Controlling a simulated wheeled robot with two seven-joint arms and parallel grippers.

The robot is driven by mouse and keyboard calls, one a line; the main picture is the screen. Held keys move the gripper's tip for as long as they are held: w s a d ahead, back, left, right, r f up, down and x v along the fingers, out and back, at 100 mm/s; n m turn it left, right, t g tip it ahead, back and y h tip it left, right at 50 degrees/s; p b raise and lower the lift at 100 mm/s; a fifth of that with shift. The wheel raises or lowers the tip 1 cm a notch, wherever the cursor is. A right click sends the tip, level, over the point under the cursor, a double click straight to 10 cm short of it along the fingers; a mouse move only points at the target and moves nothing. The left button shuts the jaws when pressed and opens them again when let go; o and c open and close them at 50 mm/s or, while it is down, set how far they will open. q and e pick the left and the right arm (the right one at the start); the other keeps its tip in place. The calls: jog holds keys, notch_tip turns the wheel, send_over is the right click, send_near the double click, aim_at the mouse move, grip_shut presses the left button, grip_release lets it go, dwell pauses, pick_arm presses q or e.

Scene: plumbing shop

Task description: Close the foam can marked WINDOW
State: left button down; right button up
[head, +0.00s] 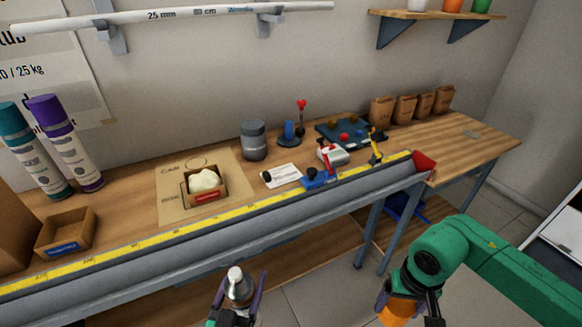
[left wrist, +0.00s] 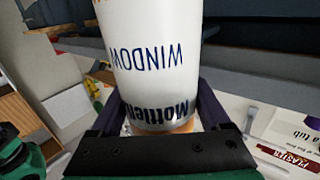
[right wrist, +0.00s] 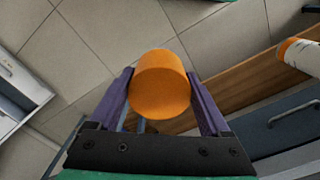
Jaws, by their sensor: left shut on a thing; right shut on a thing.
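The white foam can marked WINDOW (left wrist: 150,70) is between the fingers of my left gripper (left wrist: 160,112), which is shut on it. In the head view the can's silver top with a pale nozzle (head: 236,280) shows uncapped in my left gripper (head: 236,300), in front of the bench. My right gripper (right wrist: 160,95) is shut on an orange cap (right wrist: 160,85). In the head view the cap (head: 397,310) is at the bottom edge, right of the can and apart from it. A white cylinder with an orange band at the right wrist view's right edge seems to be the can.
The bench (head: 130,205) carries a box of cream foam (head: 205,182), an empty box (head: 66,234), a teal can (head: 32,150), a purple can (head: 65,142) and a grey jar (head: 253,140). A grey gutter with yellow tape (head: 240,222) runs along its front edge. Floor shows between the grippers.

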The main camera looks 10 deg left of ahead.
pick_arm(q)
jog(key=shift+w, duration=0.1)
pick_arm(e)
jog(key=shift+w, duration=0.1)
pick_arm(q)
jog(key=shift+d+r, duration=0.15)
jog(key=d+r+m+g+h, duration=0.4)
jog(key=d+r+m+h, duration=0.4)
jog(key=d+r+h, duration=0.2)
jog(key=shift+w+d+r+h, duration=0.3)
jog(key=shift+d+h, duration=0.5)
jog(key=shift+d, duration=0.3)
jog(key=shift+f, duration=0.1)
